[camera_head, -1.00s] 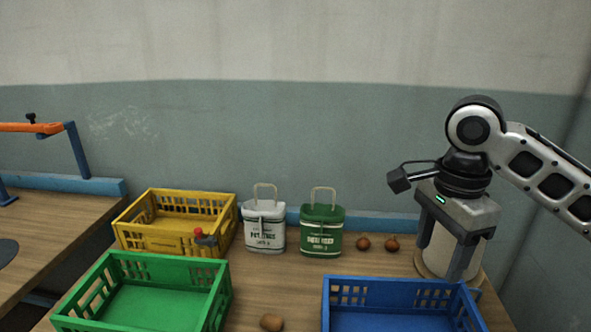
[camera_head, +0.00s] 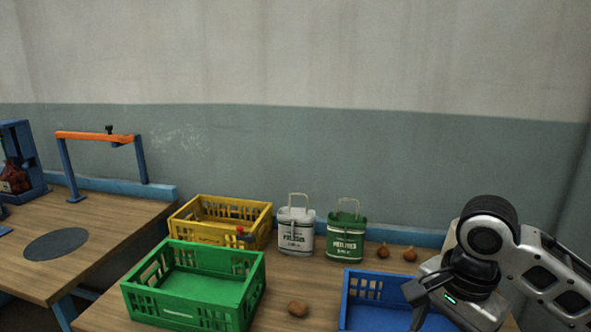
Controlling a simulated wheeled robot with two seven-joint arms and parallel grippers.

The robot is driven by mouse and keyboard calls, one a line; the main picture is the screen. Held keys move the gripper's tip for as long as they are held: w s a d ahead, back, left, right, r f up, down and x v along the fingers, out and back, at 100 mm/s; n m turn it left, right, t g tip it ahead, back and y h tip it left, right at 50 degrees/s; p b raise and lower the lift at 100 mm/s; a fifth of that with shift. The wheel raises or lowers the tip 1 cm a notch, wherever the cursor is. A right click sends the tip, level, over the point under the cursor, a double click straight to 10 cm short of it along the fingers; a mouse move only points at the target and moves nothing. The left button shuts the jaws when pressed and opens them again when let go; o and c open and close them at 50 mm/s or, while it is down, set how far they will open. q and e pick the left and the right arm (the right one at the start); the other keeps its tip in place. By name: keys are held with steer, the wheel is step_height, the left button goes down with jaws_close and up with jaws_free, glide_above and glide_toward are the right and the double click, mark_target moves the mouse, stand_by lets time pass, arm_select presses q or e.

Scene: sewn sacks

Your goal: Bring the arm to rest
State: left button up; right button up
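My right gripper (camera_head: 452,312) is at the lower right, over the right part of the blue crate (camera_head: 362,285). Its fingers look spread apart, with nothing seen between them; the tips are cut off by the bottom edge. My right arm comes in from the right edge. My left gripper is not in view. A white sack (camera_head: 296,232) with a handle and printed lettering stands upright at the back of the table. A green sack (camera_head: 346,240) with a handle stands upright beside it. A pale cylinder is mostly hidden behind my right arm.
A yellow crate (camera_head: 186,232) and a green crate (camera_head: 190,312) stand left of the sacks. Two onions (camera_head: 383,251) lie right of the green sack. A potato (camera_head: 298,309) lies in front. A second table (camera_head: 105,255) with an orange-topped frame (camera_head: 95,136) is at the left.

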steer(key=s+a+f+n+t+y, duration=0.1)
steer(key=s+a+f+n, duration=0.3)
steer(key=f+n, duration=0.15)
steer(key=s+a+f+n+t+y, duration=0.1)
steer(key=s+a+f+n+y, duration=0.1)
steer(key=s+a+f+n, duration=0.35)
steer(key=s+d+f+n+t+h, duration=0.1)
steer(key=s+d+f+n+h, duration=0.2)
steer(key=s+d+f, duration=0.45)
steer(key=w+a+f+t+y, duration=0.2)
steer(key=w+a+f+t, duration=0.1)
steer(key=f+t, duration=0.3)
steer(key=shift+x, duration=1.2)
